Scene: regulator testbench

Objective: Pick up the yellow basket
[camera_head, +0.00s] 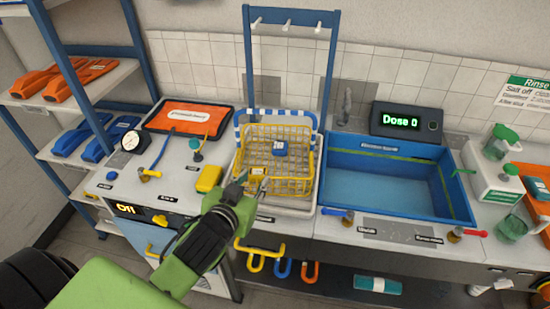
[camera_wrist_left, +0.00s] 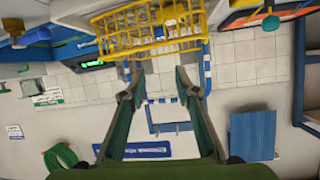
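The yellow wire basket (camera_head: 301,160) stands on a pale tray on the counter, left of the blue sink. In the left wrist view the basket (camera_wrist_left: 150,28) is at the top, just beyond the two fingertips (camera_wrist_left: 157,75). The fingers are spread apart with nothing seen held between them. I cannot tell if they touch the wire. My right gripper is not in view.
A blue sink basin (camera_head: 385,178) lies right of the basket, with a dose display (camera_head: 406,121) behind it. A yellow block (camera_head: 208,179) and an orange tray (camera_head: 188,116) lie to the left. A blue frame (camera_head: 248,60) rises behind the basket.

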